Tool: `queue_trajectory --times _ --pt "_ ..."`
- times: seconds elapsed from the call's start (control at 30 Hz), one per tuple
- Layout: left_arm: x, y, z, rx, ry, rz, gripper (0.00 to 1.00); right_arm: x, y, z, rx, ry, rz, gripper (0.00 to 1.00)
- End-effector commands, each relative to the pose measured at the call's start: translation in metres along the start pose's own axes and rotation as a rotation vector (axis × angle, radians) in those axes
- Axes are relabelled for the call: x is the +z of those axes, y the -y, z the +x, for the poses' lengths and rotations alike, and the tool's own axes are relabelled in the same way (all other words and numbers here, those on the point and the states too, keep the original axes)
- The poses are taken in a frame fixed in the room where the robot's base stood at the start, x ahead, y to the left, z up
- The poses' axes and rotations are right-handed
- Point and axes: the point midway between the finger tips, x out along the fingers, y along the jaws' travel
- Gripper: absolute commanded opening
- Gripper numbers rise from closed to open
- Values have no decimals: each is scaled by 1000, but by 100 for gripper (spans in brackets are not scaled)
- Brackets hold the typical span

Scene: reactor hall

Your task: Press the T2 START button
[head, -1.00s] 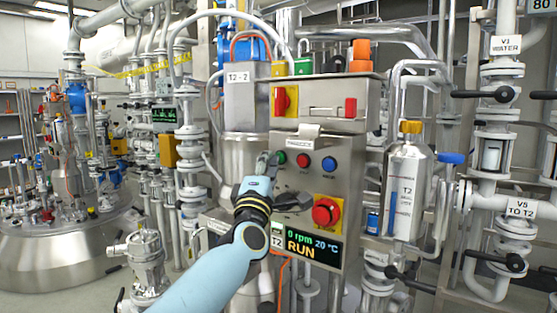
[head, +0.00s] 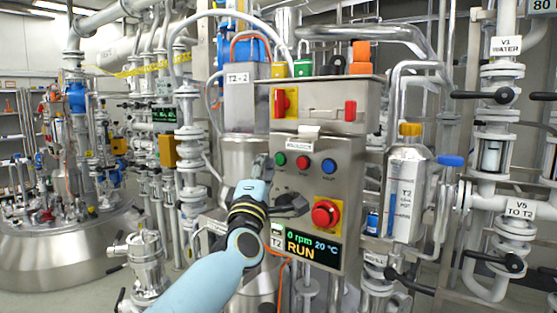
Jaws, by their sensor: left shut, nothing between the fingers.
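The T2 control box (head: 345,185) is a steel panel in the middle of the head view. It has a green button (head: 281,159), a red button (head: 302,162) and a blue button (head: 328,166) in a row; their small labels are too blurred to read. The display (head: 312,246) below shows "0 rpm 20 °C" and "RUN". My left gripper (head: 263,163) is shut and empty, its tips just left of the green button; a small gap shows between them in the picture. My right gripper is not in view.
A red emergency knob on a yellow plate (head: 326,213) and a black rotary handle (head: 290,204) sit below the buttons. A red switch on yellow (head: 285,102) is above.

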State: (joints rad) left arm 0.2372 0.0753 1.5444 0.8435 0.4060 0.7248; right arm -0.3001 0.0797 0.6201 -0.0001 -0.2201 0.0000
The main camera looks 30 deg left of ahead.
Motion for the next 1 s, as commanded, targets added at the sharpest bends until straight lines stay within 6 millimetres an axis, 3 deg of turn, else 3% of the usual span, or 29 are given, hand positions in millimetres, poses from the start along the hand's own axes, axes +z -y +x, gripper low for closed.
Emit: queue_trajectory --times 0.6,1.0 --pt "-20 -21 -36 0 0 1 0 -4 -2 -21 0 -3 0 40" --pt "-22 -21 -40 0 0 0 0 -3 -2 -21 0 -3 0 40"
